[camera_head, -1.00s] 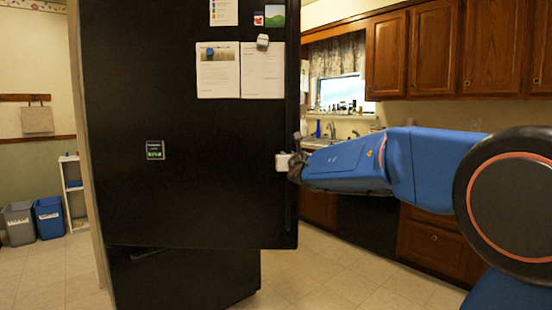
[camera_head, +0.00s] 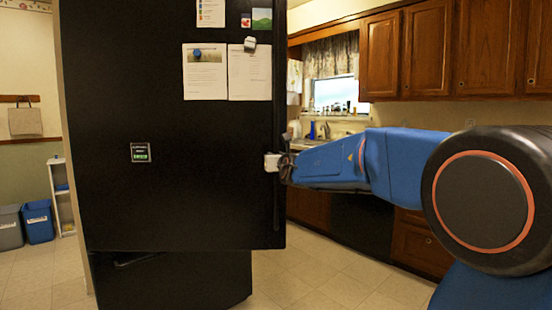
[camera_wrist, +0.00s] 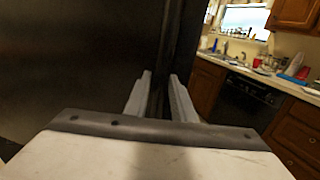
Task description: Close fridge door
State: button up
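The black fridge door (camera_head: 165,215) stands open and fills the left half of the head view. Papers and magnets hang on its face. A dark upright handle (camera_head: 278,205) runs near its right edge. My gripper (camera_head: 279,163) is at that edge, about halfway up the visible door, with one pale finger in front of the door face. In the wrist view, the two pale fingers of my gripper (camera_wrist: 159,92) stand close on either side of a dark upright strip, which looks like the handle. The fridge interior is hidden behind the door.
Wooden lower cabinets (camera_head: 422,240) and a dark dishwasher (camera_wrist: 247,102) line the right side under the sink counter (camera_wrist: 285,80). A blue bin (camera_head: 38,221) and a white shelf (camera_head: 63,195) stand at the far left. The tiled floor (camera_head: 325,280) in between is clear.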

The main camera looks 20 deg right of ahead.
dwell(0.3)
jog(key=s+a, duration=0.1)
jog(key=s, duration=1.6)
jog(key=shift+s+a, duration=0.2)
